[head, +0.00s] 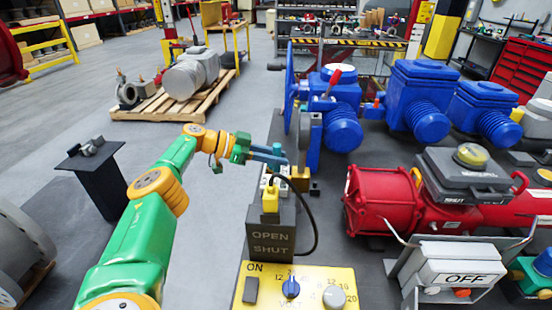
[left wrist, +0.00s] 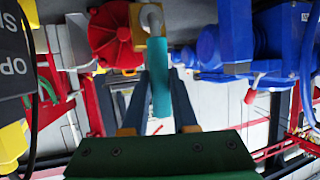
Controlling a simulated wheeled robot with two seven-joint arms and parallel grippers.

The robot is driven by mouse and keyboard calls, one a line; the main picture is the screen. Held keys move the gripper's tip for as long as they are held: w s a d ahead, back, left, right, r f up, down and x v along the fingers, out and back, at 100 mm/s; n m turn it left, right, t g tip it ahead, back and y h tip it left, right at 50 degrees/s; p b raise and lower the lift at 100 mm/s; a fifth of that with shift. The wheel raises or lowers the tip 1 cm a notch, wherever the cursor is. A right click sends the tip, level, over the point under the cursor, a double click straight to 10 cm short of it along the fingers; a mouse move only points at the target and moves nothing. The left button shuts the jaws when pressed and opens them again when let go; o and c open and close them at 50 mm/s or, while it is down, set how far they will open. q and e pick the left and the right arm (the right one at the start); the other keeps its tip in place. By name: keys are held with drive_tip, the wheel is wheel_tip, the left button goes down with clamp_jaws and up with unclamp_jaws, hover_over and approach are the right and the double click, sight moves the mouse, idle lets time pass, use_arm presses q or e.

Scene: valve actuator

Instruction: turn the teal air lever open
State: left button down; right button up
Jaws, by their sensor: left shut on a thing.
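The teal air lever (left wrist: 160,78) hangs from a grey bent stem on a brass-yellow valve body (left wrist: 124,52) in the left wrist view. My left gripper (left wrist: 160,95) has its two blue-grey fingers on either side of the lever and is shut on it. In the head view my left gripper (head: 281,159) reaches from the left to the small brass valve body (head: 300,179), behind the OPEN/SHUT box. There the lever (head: 277,149) shows only as a small teal piece at the fingers. My right gripper is in neither view.
The dark OPEN/SHUT box (head: 271,238) and yellow control panel (head: 300,288) stand in front, with a black cable looping right. A red actuator (head: 384,202) is at the right and blue valve actuators (head: 415,100) stand behind.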

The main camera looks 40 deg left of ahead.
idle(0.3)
use_arm(q)
drive_tip(key=c, duration=0.7)
unclamp_jaws()
drive_tip(key=shift+w, duration=0.1)
drive_tip(key=b+v, duration=0.1)
drive_tip(key=v, duration=0.6)
drive_tip(key=shift+a, duration=0.1)
